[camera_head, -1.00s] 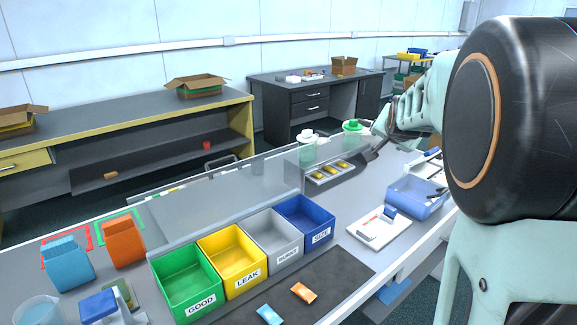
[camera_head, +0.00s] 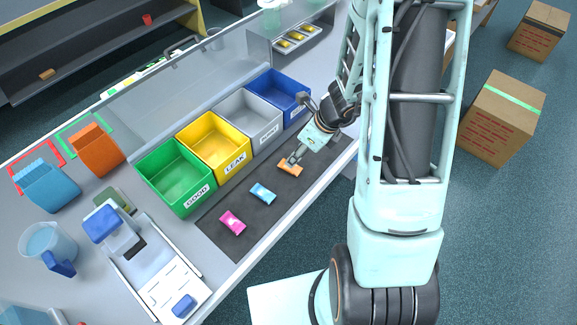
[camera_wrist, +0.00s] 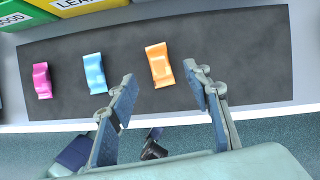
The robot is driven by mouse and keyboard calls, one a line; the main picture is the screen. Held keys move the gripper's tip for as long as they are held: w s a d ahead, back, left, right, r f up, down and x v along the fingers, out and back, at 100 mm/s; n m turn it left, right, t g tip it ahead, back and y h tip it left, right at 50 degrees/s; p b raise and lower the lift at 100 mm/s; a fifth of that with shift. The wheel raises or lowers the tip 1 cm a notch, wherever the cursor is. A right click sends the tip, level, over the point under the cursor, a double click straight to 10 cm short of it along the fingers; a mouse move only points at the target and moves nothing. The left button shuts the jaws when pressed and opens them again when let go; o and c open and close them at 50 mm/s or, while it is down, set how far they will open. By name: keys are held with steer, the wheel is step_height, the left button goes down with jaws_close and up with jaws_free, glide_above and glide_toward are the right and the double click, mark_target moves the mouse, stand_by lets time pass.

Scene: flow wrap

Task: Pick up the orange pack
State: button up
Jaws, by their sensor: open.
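The orange pack (camera_head: 290,167) lies on the dark mat at its right end, in front of the grey bin. In the wrist view the orange pack (camera_wrist: 159,64) lies flat ahead of my fingertips, between their lines and nearer the middle. My gripper (camera_head: 296,158) is close by the pack in the head view and partly overlaps it. In the wrist view my gripper (camera_wrist: 159,78) is open and empty, with its two fingers wide apart. I cannot tell how high the fingertips are above the mat.
On the dark mat (camera_head: 222,228) a blue pack (camera_head: 263,194) and a pink pack (camera_head: 232,223) lie left of the orange one. Green (camera_head: 160,190), yellow (camera_head: 240,158), grey (camera_head: 262,118) and blue (camera_head: 293,112) bins stand behind the mat. The table's front edge is close.

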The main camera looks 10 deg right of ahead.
steer(key=b+x, duration=0.1)
steer(key=x, duration=0.2)
steer(key=b+x, duration=0.1)
steer(key=x, duration=0.3)
steer(key=shift+s+a+f, duration=0.1)
steer(key=shift+a+f, duration=0.05)
steer(key=shift+f, duration=0.2)
steer(key=c, duration=0.9)
